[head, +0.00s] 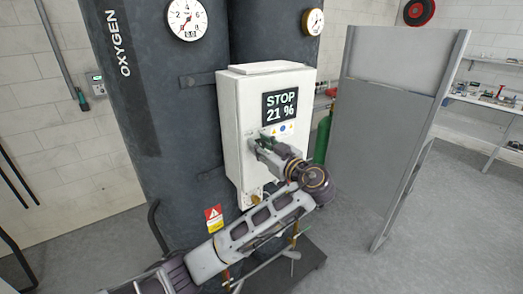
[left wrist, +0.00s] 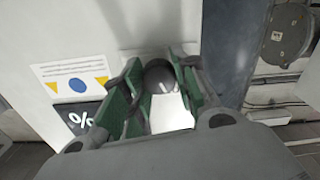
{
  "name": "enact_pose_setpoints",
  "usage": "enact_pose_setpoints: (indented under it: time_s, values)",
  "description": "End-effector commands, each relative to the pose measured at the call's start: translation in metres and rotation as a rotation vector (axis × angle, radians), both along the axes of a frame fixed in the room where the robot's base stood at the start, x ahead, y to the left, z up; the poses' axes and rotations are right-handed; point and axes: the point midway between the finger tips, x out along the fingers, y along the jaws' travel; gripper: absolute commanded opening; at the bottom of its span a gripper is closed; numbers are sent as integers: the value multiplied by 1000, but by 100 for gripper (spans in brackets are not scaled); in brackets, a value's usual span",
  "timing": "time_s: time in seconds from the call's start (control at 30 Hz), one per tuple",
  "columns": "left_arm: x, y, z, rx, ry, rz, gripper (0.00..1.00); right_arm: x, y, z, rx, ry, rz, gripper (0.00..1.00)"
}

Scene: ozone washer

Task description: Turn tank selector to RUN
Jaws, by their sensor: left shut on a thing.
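The white control box (head: 235,132) is mounted on the front of dark oxygen tanks (head: 135,95). Its black display (head: 280,105) reads STOP and 21 %. My left gripper (head: 262,141) is at the box's front face, just below the display. In the left wrist view, the gripper's green-padded fingers (left wrist: 155,85) stand on both sides of a dark rounded knob, the tank selector (left wrist: 160,74), and are shut on it. The fingers hide most of the selector in the head view, and its pointer direction cannot be read. My right gripper is not in view.
A grey panel (head: 392,120) stands upright to the right of the tanks. A green cylinder (head: 321,138) is behind the box's right side. Pressure gauges (head: 187,18) sit high on the tanks. A shelf (head: 485,102) is at the far right. The floor at right is clear.

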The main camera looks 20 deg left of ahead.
Motion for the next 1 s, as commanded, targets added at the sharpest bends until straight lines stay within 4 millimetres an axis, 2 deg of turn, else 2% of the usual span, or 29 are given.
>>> enact_pose_setpoints:
  time_s: [0.1,0.4,1.0]
  values:
    - [0,-1,-3,21,27,0,5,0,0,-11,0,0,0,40]
    - [0,-1,-3,82,106,0,5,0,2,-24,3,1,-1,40]
    - [1,-2,-1,259,337,-2,5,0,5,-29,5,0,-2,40]
